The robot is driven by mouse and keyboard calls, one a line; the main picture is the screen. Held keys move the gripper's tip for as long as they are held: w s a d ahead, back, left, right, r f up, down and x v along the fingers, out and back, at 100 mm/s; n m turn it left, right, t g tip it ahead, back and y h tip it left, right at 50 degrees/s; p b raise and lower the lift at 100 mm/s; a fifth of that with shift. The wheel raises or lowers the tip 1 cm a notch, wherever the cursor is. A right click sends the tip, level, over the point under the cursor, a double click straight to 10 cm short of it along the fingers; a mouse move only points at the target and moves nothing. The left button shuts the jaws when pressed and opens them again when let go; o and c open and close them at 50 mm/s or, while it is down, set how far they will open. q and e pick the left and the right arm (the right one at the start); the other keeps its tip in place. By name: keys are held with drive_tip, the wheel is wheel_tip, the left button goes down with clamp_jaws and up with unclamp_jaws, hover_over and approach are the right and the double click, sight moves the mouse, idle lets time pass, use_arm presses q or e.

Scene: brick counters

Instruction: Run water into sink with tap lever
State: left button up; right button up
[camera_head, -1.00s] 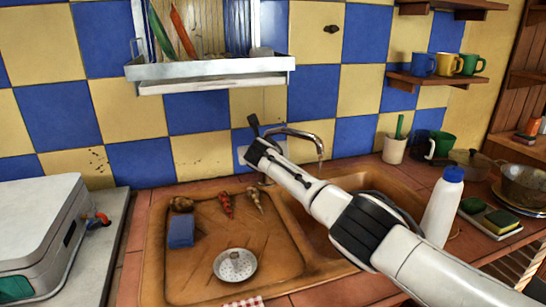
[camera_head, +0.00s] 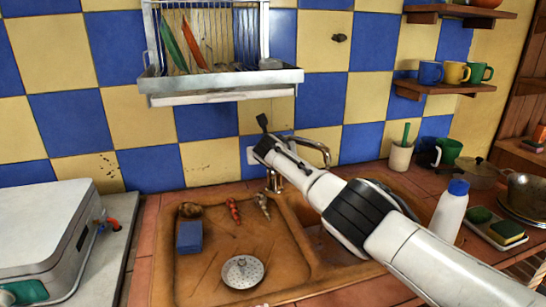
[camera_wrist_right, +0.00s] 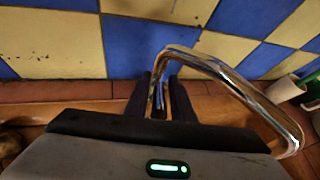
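The chrome tap (camera_head: 318,147) stands at the back edge of the brown sink (camera_head: 345,238), against the tiled wall. Its curved spout also shows in the right wrist view (camera_wrist_right: 225,78), bending to the right. My right gripper (camera_head: 264,148) is at the tap, beside the spout's left end. In the right wrist view its two dark fingers (camera_wrist_right: 160,97) are apart, with chrome pipe showing between or just behind them; I cannot tell whether they touch it. I cannot make out the tap lever clearly around the gripper. My left gripper is not in view.
A drainboard (camera_head: 205,265) holds a blue sponge (camera_head: 189,237) and a round strainer (camera_head: 243,271). A white bottle (camera_head: 449,212) stands right of the sink beside my arm. A dish rack (camera_head: 220,85) hangs above. A white appliance (camera_head: 45,235) sits at left.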

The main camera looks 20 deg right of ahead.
drive_tip(key=shift+o, duration=0.7)
drive_tip(key=shift+f, duration=0.1)
drive_tip(key=shift+a, duration=0.1)
drive_tip(key=shift+s+a+r+p, duration=0.1)
drive_tip(key=shift+s+r+p, duration=0.1)
drive_tip(key=shift+r+p, duration=0.1)
drive_tip(key=shift+v, duration=0.8)
drive_tip(key=p+v, duration=0.1)
drive_tip(key=v, duration=0.7)
drive_tip(key=shift+s+f, duration=0.1)
drive_tip(key=shift+f, duration=0.05)
